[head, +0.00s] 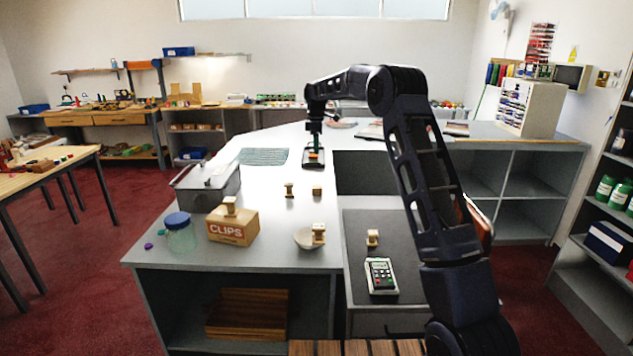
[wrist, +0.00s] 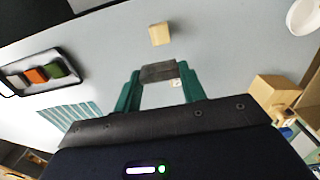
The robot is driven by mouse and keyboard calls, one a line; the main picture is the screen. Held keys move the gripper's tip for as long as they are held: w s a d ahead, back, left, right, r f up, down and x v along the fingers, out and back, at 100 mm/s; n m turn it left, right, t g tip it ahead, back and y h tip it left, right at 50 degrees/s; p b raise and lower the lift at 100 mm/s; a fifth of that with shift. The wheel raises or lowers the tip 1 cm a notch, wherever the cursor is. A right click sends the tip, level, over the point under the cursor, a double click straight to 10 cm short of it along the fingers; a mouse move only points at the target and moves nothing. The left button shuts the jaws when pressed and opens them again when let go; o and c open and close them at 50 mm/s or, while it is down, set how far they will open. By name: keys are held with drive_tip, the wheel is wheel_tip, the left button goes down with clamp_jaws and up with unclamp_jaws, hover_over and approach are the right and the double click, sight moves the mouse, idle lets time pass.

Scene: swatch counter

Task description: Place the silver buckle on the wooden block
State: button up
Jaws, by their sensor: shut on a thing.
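My gripper (head: 314,143) hangs over the far middle of the grey counter in the head view. In the wrist view its green fingers (wrist: 160,88) are shut on a dark grey, flat-faced piece (wrist: 158,71), taken to be the silver buckle. It is held clear of the counter; its full shape is hidden. A plain wooden block (wrist: 160,33) lies on the counter just beyond the fingertips in the wrist view, apart from the held piece. It appears to be the small block (head: 317,190) in the head view. A small pale thing (wrist: 176,83) shows between the fingers, too small to identify.
A dark tray (wrist: 12,91) with white, orange and green pieces is near the gripper. Other wooden pieces (head: 289,189) (head: 372,238), a CLIPS box (head: 232,229), white bowl (head: 303,239), jar (head: 180,238) and grey bin (head: 207,190) stand nearer. Bare counter surrounds the plain block.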

sight(316, 186)
wheel_tip(316, 186, down, 15)
drive_tip(key=shift+f, duration=0.1)
idle(0.5)
drive_tip(key=shift+f, duration=0.1)
drive_tip(key=o, duration=0.9)
drive_tip(key=shift+o, duration=0.2)
